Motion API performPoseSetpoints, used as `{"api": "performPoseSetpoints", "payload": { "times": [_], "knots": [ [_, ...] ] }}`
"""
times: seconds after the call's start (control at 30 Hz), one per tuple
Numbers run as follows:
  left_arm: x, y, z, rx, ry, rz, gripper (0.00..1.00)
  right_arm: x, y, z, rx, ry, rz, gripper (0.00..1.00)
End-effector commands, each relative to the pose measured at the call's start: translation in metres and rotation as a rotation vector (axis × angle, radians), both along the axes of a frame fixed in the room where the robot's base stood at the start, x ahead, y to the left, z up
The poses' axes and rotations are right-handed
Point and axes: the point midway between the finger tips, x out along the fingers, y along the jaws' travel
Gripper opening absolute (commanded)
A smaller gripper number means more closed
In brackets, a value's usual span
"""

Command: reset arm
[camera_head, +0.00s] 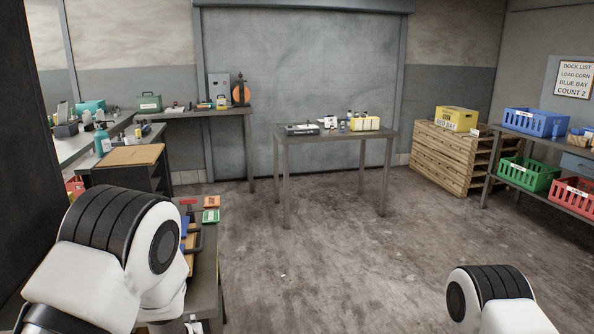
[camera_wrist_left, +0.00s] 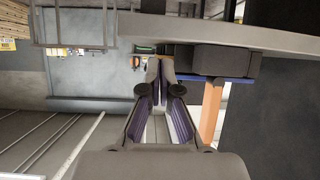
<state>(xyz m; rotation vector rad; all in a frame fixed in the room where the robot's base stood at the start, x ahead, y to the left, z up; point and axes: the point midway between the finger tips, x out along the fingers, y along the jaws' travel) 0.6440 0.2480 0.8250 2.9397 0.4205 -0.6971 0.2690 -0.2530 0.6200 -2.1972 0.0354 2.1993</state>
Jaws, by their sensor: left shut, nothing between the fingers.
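My left gripper (camera_wrist_left: 160,72) shows in the left wrist view, its two dark purple-lined fingers coming together at the tips, shut with nothing between them. In the head view my left arm comes in at the lower left, and its gripper is out of sight. My right arm shows only as a white and black joint at the lower right; its gripper is not in view.
A narrow bench (camera_head: 207,273) with small items stands right beside my left arm. A grey table (camera_head: 336,141) stands ahead, a wooden crate (camera_head: 447,158) at right, and a shelf (camera_head: 545,143) with coloured baskets beyond. The middle floor is clear.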

Motion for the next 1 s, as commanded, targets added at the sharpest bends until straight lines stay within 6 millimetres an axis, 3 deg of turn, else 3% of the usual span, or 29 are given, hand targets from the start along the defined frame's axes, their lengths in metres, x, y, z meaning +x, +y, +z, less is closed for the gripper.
{"api": "performPoseSetpoints", "payload": {
  "times": [0.17,0.27,0.37,0.43,0.5,0.6,0.73,1.0],
  "knots": [
    [-0.054,0.016,-0.063,-0.019,0.188,0.009,0.00,0.000,0.000,0.011,0.000,0.001,0.000,0.40],
    [-0.102,0.024,-0.104,-0.034,0.335,0.003,0.00,0.000,0.000,0.018,0.000,0.001,0.000,0.40],
    [-0.177,0.029,-0.147,-0.061,0.544,-0.017,0.00,0.000,0.000,0.026,0.000,0.000,0.000,0.40],
    [-0.237,0.029,-0.168,-0.087,0.703,-0.044,0.00,0.000,0.000,0.030,0.000,0.000,0.000,0.40],
    [-0.292,0.026,-0.179,-0.117,0.845,-0.080,0.00,0.000,0.000,0.033,0.000,0.000,0.000,0.40],
    [-0.347,0.017,-0.179,-0.155,0.995,-0.146,0.00,0.000,0.000,0.033,0.000,0.000,0.000,0.40],
    [-0.375,0.006,-0.173,-0.171,1.089,-0.233,0.00,0.000,0.000,0.032,0.000,0.001,0.000,0.40],
    [-0.376,0.005,-0.174,-0.166,1.097,-0.245,0.00,0.000,0.000,0.031,0.000,0.001,0.000,0.40]
  ]
}}
